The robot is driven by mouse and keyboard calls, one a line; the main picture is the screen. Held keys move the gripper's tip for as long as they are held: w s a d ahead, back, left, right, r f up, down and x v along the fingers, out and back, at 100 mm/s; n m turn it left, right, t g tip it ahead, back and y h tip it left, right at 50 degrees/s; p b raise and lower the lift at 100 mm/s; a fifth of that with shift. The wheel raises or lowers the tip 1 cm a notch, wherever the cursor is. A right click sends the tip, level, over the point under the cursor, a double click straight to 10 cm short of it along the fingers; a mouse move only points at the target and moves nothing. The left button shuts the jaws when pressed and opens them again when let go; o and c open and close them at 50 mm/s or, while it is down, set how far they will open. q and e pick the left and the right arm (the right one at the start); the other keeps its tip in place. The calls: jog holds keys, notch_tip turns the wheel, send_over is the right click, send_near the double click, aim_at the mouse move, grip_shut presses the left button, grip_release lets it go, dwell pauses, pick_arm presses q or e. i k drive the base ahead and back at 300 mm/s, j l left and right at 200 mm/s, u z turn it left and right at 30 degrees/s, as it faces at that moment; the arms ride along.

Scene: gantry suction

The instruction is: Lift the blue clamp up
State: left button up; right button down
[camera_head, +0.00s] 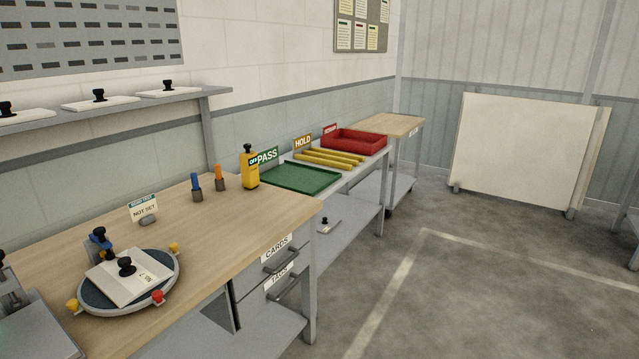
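A blue clamp (98,240) with a dark knob stands at the back-left edge of a round dark turntable (92,298) on the wooden workbench. A white plate (140,287) with a black knob (126,266) lies on the turntable, just in front of the clamp. The plate hides part of the clamp's lower end, so I cannot tell whether the two touch. Yellow and red knobs sit around the turntable's rim. Neither of my grippers is in view.
A blue marker (197,188), an orange marker (220,180) and a yellow device (250,170) stand at the bench's back. A "NOT SET" sign (144,210) stands behind the turntable. A grey metal fixture (35,325) is at lower left. The bench right of the turntable is clear.

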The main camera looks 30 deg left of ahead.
aim_at(100, 240)
jog(key=i, duration=1.95)
jog(key=u, duration=3.15)
jog(key=l, duration=0.1)
